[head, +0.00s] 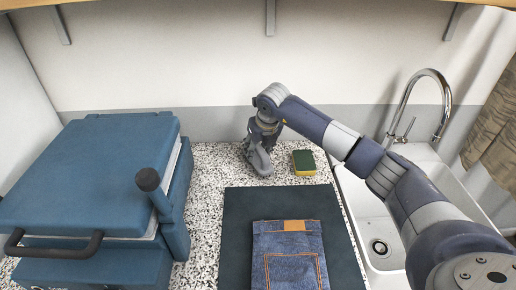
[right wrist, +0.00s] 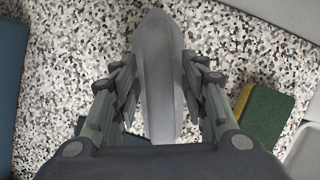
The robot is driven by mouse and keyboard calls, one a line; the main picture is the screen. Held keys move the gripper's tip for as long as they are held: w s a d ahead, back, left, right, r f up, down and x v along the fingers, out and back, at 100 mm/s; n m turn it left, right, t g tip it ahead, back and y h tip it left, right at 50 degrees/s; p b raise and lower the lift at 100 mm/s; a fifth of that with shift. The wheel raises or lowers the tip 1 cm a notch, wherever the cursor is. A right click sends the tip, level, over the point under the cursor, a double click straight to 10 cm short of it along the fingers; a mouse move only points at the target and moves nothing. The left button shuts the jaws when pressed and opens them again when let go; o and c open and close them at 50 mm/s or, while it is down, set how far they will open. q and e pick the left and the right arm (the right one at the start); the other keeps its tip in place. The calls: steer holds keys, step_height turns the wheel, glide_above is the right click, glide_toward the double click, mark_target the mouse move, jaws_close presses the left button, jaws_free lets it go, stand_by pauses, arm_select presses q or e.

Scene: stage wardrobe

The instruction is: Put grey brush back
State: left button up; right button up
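The grey brush (right wrist: 160,75) is a long, smooth grey shape with a rounded far end, in the middle of the right wrist view. My right gripper (right wrist: 160,85) has one finger on each side of it, with the fingertips close to its edges. I cannot tell whether both fingers press on it. In the head view my right gripper (head: 258,145) points down over the back of the speckled counter, left of the sponge. There the brush blends with the grey fingers. My left gripper is not in view.
A green and yellow sponge (head: 303,162) lies right of the gripper. Folded jeans (head: 289,258) lie on a dark mat (head: 235,225) in front. A blue press-like machine (head: 95,170) with handles stands left. A white sink (head: 350,205) with a tall tap (head: 440,100) is right.

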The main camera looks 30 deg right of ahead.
steer(key=shift+r, duration=0.25)
steer(key=b+v, duration=0.1)
steer(key=v, duration=1)
steer(key=shift+s+r+b, duration=0.15)
steer(key=shift+r+b, duration=0.25)
stand_by(0.7)
